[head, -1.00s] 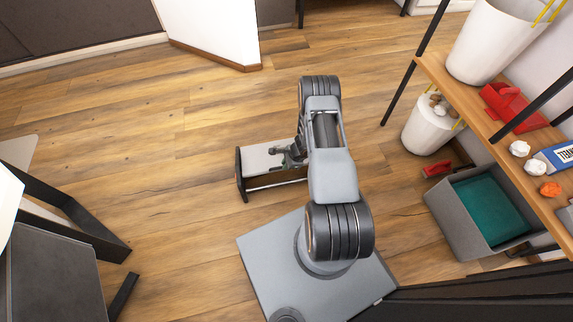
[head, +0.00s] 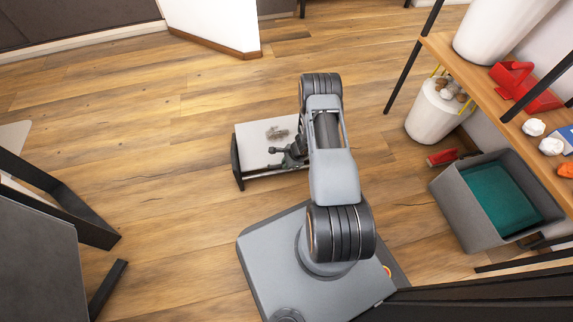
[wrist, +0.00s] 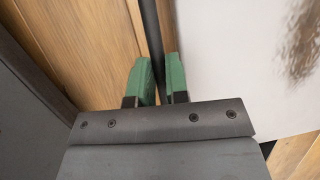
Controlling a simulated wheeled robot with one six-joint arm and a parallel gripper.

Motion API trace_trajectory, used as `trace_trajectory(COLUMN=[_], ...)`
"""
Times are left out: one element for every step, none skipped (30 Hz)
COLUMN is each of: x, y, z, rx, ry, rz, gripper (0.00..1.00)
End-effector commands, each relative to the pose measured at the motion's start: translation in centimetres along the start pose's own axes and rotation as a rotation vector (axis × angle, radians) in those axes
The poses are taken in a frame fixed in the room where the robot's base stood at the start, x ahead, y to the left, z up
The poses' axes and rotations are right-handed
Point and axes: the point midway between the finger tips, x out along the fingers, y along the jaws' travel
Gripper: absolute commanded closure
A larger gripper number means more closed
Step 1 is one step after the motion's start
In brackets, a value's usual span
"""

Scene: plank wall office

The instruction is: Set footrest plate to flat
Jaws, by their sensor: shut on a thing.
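The footrest plate (head: 254,138) is a pale panel with a dark grey smudge, on a low black frame (head: 237,163) on the floor. Its pale top faces up in the head view; its exact tilt is hard to tell. My gripper (head: 285,154) is at the plate's near side, in front of my arm's thick links. In the wrist view, my green-padded fingers (wrist: 160,80) are shut around a dark bar (wrist: 150,28) running along the edge of the pale plate (wrist: 225,70). My arm hides the plate's right end.
A grey bin with a teal inside (head: 500,198) and a red object (head: 442,157) are on the floor at right, below a wooden shelf (head: 462,66). Dark furniture (head: 40,260) stands at left. The floor beyond the footrest is clear.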

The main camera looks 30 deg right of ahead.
Motion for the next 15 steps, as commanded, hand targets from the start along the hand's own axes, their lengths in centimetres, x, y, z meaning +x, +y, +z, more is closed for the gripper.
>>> trace_trajectory(x=[0.40,0.42,0.47,0.50,0.53,0.55,0.56,0.57,0.58,0.58,0.57,0.56,0.55,0.53,0.50], y=[0.83,0.87,0.92,0.95,0.97,0.99,0.99,0.98,0.96,0.94,0.91,0.87,0.83,0.79,0.74], z=[-0.26,-0.21,-0.16,-0.13,-0.09,-0.06,-0.03,0.00,0.04,0.08,0.11,0.15,0.17,0.19,0.21], rx=[0.012,0.012,0.011,0.010,0.010,0.009,0.009,0.008,0.007,0.006,0.005,0.004,0.003,0.003,0.002], ry=[0.008,0.009,0.009,0.009,0.009,0.010,0.010,0.009,0.009,0.008,0.008,0.007,0.007,0.007,0.006], rz=[0.014,0.016,0.017,0.018,0.018,0.019,0.019,0.019,0.019,0.019,0.019,0.018,0.018,0.017,0.016], gripper=[1.00,1.00,1.00,1.00,1.00,0.84,0.81,0.79,0.75,0.72,0.69,0.65,0.62,0.60,0.60])
